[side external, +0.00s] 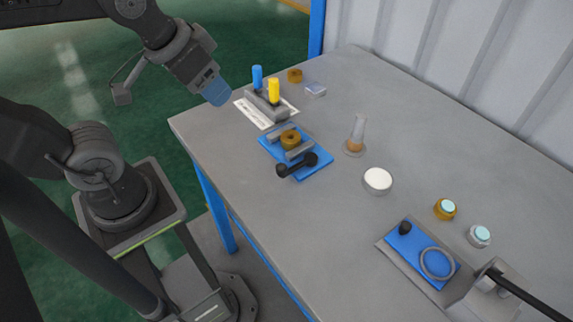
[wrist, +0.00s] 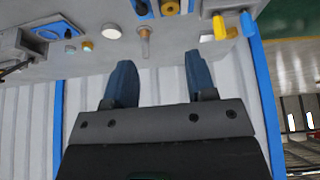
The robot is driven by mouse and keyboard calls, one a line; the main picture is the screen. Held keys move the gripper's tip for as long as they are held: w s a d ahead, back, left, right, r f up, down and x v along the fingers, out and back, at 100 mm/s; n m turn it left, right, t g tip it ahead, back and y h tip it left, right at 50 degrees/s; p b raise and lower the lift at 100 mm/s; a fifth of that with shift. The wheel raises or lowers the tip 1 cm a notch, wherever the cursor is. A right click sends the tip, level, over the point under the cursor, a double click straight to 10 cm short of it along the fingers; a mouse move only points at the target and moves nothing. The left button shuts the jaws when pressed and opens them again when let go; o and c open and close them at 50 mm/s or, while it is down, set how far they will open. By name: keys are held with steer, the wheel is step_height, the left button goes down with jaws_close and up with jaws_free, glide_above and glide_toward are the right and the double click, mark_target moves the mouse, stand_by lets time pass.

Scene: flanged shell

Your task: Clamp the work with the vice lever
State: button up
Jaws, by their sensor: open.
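The vice sits on the table with a blue base (side external: 318,170) and two grey jaws. The brass-coloured round work (side external: 290,138) stands between the jaws. The black vice lever (side external: 296,166), with a ball end, lies across the vice's front side. In the wrist view, the work (wrist: 170,6) and part of the blue base (wrist: 141,7) are cut off at the top edge. My gripper (side external: 217,92) is in the air left of the table's far end, away from the vice. Its blue fingers (wrist: 157,75) are apart and empty in the wrist view.
A grey block with blue and yellow posts (side external: 273,91) stands behind the vice, nearer my gripper. A clear-topped post (side external: 356,135), a white-topped disc (side external: 377,180), two small capped parts and a blue-plated fixture (side external: 390,238) lie to the right. The front-left table top is clear.

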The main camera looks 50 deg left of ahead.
steer(key=w+d+f+n+g, duration=0.2)
steer(key=w, duration=0.3)
steer(key=n+g, duration=0.2)
steer(key=g, duration=0.1)
glide_toward(281, 166)
step_height(281, 166, down, 10)
steer(key=shift+w+f, duration=0.15)
steer(key=shift+f, duration=0.05)
steer(key=shift+c, duration=0.3)
jaws_close()
